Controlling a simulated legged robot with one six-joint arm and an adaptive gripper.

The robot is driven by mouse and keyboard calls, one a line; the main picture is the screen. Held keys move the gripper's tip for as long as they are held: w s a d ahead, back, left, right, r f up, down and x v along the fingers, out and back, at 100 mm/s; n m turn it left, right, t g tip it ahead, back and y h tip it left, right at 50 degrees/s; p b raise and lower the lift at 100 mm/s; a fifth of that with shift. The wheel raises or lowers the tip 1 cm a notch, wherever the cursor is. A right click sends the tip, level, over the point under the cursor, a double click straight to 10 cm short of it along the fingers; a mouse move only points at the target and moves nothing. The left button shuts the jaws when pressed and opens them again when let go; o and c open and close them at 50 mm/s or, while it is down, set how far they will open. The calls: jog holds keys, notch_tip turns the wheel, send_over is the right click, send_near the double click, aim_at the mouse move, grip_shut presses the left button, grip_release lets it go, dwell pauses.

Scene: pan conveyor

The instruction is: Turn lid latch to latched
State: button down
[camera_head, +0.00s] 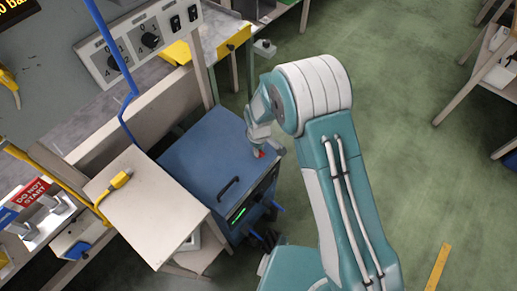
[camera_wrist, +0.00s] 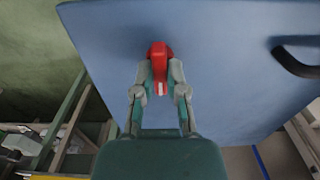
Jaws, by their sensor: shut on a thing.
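The lid latch (camera_wrist: 160,52) is a small red knob on a blue lid (camera_wrist: 230,95). In the wrist view my gripper (camera_wrist: 160,75) has its two fingers on either side of the latch and is shut on it. A white mark shows on the latch between the fingers. In the head view the blue lid (camera_head: 205,150) tops a blue box, and a bit of the red latch (camera_head: 261,154) shows beneath my gripper (camera_head: 258,146). The arm hides most of the latch there. I cannot tell which setting the latch points to.
A black handle (camera_head: 228,188) sits on the lid's front part; it also shows in the wrist view (camera_wrist: 298,60). A wooden board with a yellow plug (camera_head: 120,180) is left of the box. A control panel with dials (camera_head: 140,40) stands behind. Green floor at right is mostly open.

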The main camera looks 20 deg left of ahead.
jog(key=c, duration=0.7)
grip_release()
jog(key=shift+a, duration=0.1)
jog(key=shift+r, duration=0.1)
notch_tip(320, 180, up, 12)
jog(key=shift+w+f, duration=0.1)
jog(key=shift+f, duration=0.1)
